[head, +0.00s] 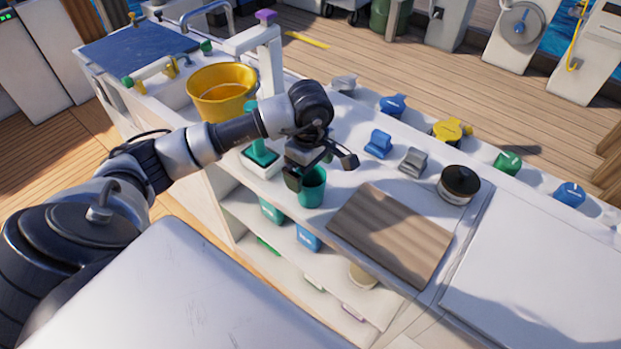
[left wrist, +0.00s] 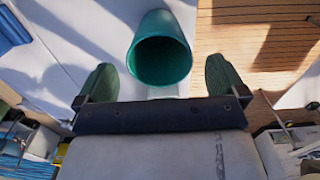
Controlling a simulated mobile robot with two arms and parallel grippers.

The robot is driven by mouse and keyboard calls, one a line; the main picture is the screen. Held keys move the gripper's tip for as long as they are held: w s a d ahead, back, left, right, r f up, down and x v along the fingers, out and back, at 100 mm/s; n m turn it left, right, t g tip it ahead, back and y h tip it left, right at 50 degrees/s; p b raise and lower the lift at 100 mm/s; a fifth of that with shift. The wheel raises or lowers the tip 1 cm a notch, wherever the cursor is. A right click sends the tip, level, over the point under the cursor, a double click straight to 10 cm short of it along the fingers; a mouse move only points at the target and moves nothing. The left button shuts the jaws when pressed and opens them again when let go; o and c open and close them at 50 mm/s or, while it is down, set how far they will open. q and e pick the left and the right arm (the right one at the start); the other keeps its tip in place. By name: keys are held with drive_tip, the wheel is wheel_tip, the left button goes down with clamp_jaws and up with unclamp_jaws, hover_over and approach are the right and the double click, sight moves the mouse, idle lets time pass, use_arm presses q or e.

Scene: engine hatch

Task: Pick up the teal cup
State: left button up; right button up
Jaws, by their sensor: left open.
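The teal cup (head: 312,187) stands upright on the white counter, close to its front edge. In the left wrist view the cup (left wrist: 160,50) shows its open mouth, and it looks empty. My left gripper (head: 322,172) is at the cup, with its jaws apart. In the left wrist view the green finger pads of my left gripper (left wrist: 160,82) stand on either side of the cup, with a gap on both sides. Part of the cup's rim is hidden by the gripper in the head view. My right gripper is not in view.
A brown wooden board (head: 390,235) lies right of the cup, with a black-lidded jar (head: 459,184) beyond it. A yellow bucket (head: 222,92) and a teal-handled item (head: 260,155) stand to the left. Blue (head: 378,143) and grey (head: 413,162) knob-like parts sit behind. Shelves lie below the edge.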

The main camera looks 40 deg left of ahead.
use_arm(q)
drive_tip(key=shift+f, duration=0.9)
drive_tip(key=shift+c, duration=0.3)
drive_tip(key=c, duration=1.1)
drive_tip(key=shift+r, duration=0.15)
